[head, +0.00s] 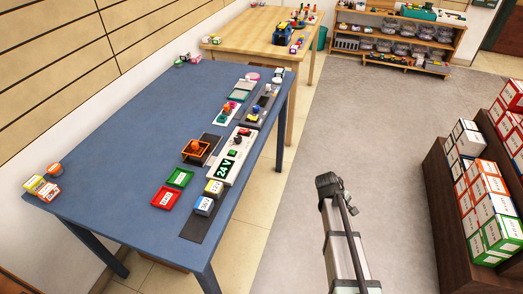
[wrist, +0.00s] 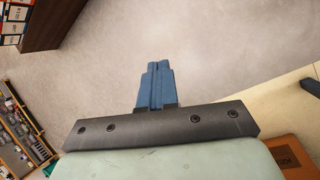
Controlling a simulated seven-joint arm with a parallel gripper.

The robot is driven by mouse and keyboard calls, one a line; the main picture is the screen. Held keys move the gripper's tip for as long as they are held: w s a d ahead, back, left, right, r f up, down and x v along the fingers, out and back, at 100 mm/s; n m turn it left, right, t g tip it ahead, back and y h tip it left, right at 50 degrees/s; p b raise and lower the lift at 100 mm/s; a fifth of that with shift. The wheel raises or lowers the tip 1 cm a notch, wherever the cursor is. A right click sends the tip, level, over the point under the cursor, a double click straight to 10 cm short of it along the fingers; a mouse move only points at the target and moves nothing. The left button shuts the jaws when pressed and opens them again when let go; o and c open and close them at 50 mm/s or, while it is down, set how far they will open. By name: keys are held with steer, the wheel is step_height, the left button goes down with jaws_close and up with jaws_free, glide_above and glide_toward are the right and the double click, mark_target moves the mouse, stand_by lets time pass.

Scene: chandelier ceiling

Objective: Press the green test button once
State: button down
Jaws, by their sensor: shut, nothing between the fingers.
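In the head view, a white control unit (head: 227,165) with a "24 V" label lies on the blue table near its right edge. A small green patch (head: 232,153), which looks like the green button, shows on its face; it is too small to be sure. A red part (head: 244,132) sits at the unit's far end. In the wrist view, my gripper (wrist: 157,66) has blue fingers pressed together, shut and empty, over bare grey floor. The control unit is not visible in the wrist view. In the head view my arm is right of the table, apart from the unit.
The blue table (head: 140,125) also holds a green tray (head: 180,177), a red tray (head: 165,198), an orange frame (head: 196,150) and labelled blocks (head: 205,205) around the unit. Stacked boxes (head: 490,205) stand at right. Open floor (head: 375,120) lies between.

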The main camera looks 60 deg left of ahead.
steer(key=s+a+r+n+t+y, duration=0.1)
steer(key=s+a+r, duration=0.25)
steer(key=a, duration=0.25)
steer(key=s+a+r+n, duration=0.2)
steer(key=a+r, duration=0.2)
steer(key=a, duration=0.1)
step_height(320, 180, up, 23)
steer(key=n+t+y, duration=0.3)
steer(key=n+y, duration=0.2)
steer(key=n, duration=0.2)
glide_above(230, 153)
steer(key=shift+d+f, duration=0.1)
steer(key=shift+f, duration=4.3)
steer(key=shift+f, duration=0.4)
